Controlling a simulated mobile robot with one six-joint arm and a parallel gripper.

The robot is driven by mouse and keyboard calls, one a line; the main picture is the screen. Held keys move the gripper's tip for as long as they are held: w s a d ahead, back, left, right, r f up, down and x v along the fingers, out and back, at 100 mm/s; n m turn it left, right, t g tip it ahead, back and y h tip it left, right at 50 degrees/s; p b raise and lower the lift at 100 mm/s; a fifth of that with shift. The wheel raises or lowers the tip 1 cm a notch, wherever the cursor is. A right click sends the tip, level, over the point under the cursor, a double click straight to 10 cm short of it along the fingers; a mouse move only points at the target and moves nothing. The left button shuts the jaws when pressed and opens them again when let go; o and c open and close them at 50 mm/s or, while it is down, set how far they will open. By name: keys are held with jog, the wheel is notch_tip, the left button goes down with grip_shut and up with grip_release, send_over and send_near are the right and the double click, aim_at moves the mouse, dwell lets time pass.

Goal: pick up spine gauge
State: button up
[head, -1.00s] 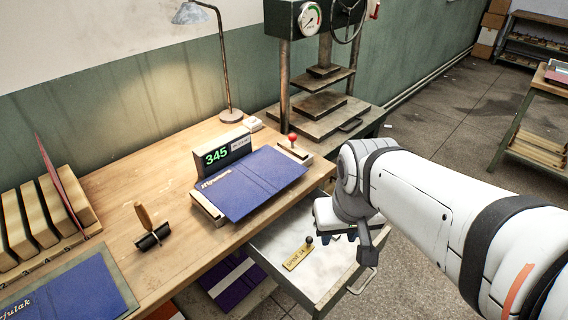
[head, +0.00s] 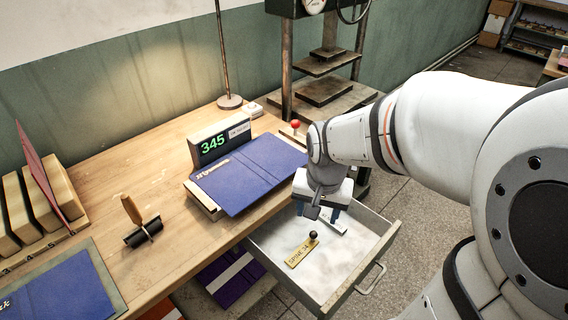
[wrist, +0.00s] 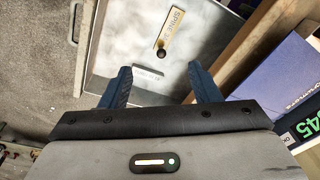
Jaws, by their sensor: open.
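The spine gauge (head: 299,253) is a flat brass strip stamped "SPINE", with a black knob at one end. It lies in the open drawer (head: 345,284). In the wrist view the gauge (wrist: 174,24) lies beyond my fingertips, near the top, with its knob end towards me. My gripper (head: 321,212) is over the far part of the drawer, above and behind the gauge. In the wrist view my gripper (wrist: 160,82) has its two blue fingers wide apart, with nothing between them touching either one.
A pale grey labelled strip (head: 333,226) lies in the drawer close to the gauge, partly under my gripper. The workbench (head: 165,190) holds a blue cover (head: 256,172), a "345" display (head: 213,145) and a roller (head: 143,233).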

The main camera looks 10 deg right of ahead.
aim_at(303, 250)
jog(key=w+f+m+b, duration=0.1)
jog(key=w+f+m, duration=0.1)
jog(key=f, duration=0.3)
jog(key=w+a+f+m+g+b, duration=0.1)
jog(key=w+f, duration=0.1)
jog(key=f, duration=0.3)
jog(key=w+f+m+b, duration=0.1)
jog(key=f+m+b, duration=0.1)
jog(key=f, duration=0.3)
jog(key=shift+w+a+f+m, duration=0.3)
jog(key=shift+w+a+f, duration=0.05)
jog(key=shift+w+a, duration=0.05)
jog(key=f, duration=0.2)
jog(key=f+b, duration=0.1)
jog(key=f, duration=0.2)
jog(key=d+f, duration=0.1)
jog(key=f, duration=0.1)
jog(key=shift+f, duration=0.3)
jog(key=shift+c, duration=0.2)
grip_shut()
